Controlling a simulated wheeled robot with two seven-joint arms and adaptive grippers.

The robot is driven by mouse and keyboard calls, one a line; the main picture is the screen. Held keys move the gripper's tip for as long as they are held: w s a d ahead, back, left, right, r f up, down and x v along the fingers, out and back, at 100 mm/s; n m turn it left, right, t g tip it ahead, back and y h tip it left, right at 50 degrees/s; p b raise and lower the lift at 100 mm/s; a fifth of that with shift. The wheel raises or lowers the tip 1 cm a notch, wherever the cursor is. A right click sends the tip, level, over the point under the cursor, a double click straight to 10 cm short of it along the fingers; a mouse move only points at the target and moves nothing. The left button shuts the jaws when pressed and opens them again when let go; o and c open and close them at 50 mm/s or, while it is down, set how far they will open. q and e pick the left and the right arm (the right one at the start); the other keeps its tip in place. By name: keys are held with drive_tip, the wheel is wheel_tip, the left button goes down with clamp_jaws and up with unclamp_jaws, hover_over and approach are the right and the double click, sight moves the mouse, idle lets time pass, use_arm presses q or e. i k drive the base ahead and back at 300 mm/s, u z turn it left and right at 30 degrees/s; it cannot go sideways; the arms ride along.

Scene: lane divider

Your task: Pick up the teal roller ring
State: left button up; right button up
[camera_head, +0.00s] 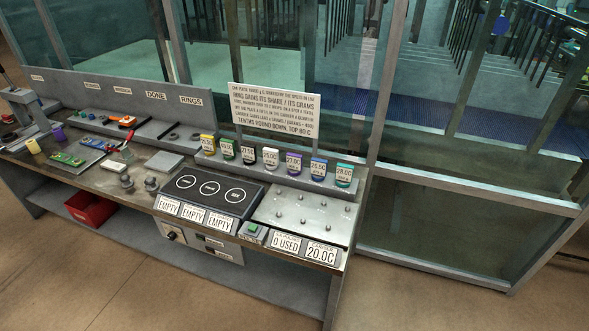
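A small teal-topped item (344,170) stands at the right end of a row of coloured items on the raised ledge at the back of the bench. A white label reading 28.0C covers much of its front. It is the only teal piece I can make out, and its ring shape is hard to tell at this size. Neither of my grippers shows in this view.
A blue item (318,165) stands close to its left. A sign (274,112) rises behind the row. In front lie a studded pale plate (303,216) and a black three-circle panel (212,188). Glass walls stand behind. A red bin (90,208) sits below.

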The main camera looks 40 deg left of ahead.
sight(344, 173)
drive_tip(key=u, duration=1)
drive_tip(key=i, duration=0.95)
drive_tip(key=u, duration=0.8)
